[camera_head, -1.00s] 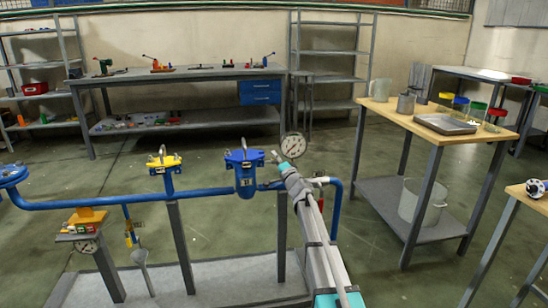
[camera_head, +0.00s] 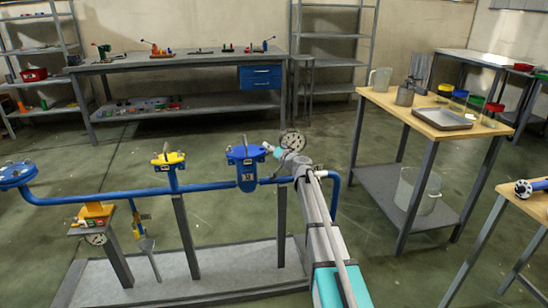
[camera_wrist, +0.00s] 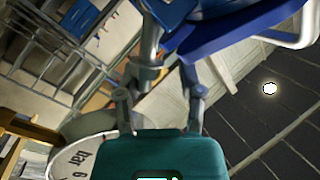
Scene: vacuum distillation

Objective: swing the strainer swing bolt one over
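The strainer is a blue pot (camera_head: 246,172) with a blue lid (camera_head: 244,153), set in the blue pipe line. An upright grey piece shows on top of the lid. My gripper (camera_head: 268,148) is at the right edge of the lid, next to the pressure gauge. In the wrist view, blue strainer parts (camera_wrist: 225,35) fill the top. A grey swing bolt (camera_wrist: 148,58) stands just beyond and between the two fingers of my gripper (camera_wrist: 160,105). The fingers are apart. I cannot tell whether either touches the bolt.
The pressure gauge (camera_head: 292,141) stands close behind my gripper and its dial (camera_wrist: 85,160) shows at lower left in the wrist view. A yellow-topped fitting (camera_head: 168,159) is left of the strainer. A wooden-topped table (camera_head: 400,104) with a tray stands at right.

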